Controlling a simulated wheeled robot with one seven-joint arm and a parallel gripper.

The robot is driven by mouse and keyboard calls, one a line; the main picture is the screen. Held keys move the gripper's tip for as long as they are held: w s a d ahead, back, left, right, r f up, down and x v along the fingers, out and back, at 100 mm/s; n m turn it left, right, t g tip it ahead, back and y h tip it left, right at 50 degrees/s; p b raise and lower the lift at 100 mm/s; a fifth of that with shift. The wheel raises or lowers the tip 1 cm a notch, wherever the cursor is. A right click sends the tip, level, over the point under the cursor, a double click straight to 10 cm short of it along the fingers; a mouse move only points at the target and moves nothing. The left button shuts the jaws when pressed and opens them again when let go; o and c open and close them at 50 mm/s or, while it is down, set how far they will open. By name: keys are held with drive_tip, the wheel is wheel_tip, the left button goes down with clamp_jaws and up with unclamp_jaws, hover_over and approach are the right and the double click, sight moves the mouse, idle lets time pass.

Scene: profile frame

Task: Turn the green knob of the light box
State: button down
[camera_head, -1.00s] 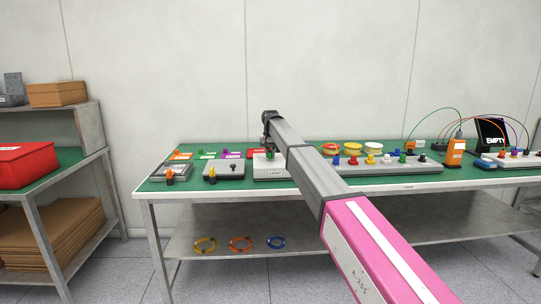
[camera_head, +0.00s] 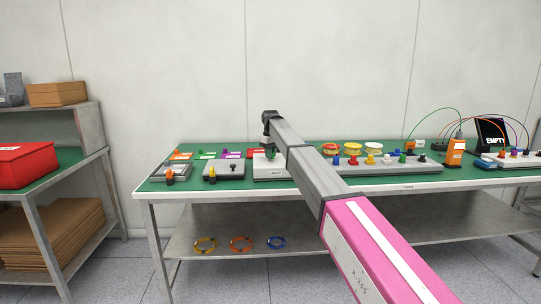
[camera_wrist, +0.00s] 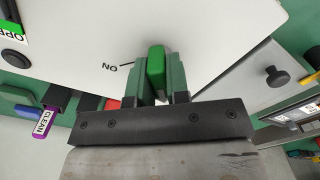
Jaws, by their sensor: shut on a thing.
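The light box is a pale box (camera_head: 270,173) marked LIGHT on the green table top, below the end of my arm in the head view. Its white top (camera_wrist: 100,30) fills much of the wrist view. The green knob (camera_wrist: 156,66) stands on that top, beside a black line and the word ON. My gripper (camera_wrist: 160,84) is shut on the green knob, with one dark green finger on each side of it. In the head view my gripper (camera_head: 269,150) is small over the box, and the knob is hard to make out there.
Beside the light box on the left is a grey box with a black knob (camera_head: 233,168). To the right, a long grey rail holds several coloured knobs (camera_head: 370,160). An orange stand (camera_head: 455,152) is further right. A purple CLEAN label (camera_wrist: 42,122) shows near the box.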

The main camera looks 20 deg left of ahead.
drive_tip(key=shift+n, duration=0.6)
drive_tip(key=c, duration=1.1)
unclamp_jaws()
wheel_tip(320, 180, up, 11)
drive_tip(key=shift+f, duration=0.1)
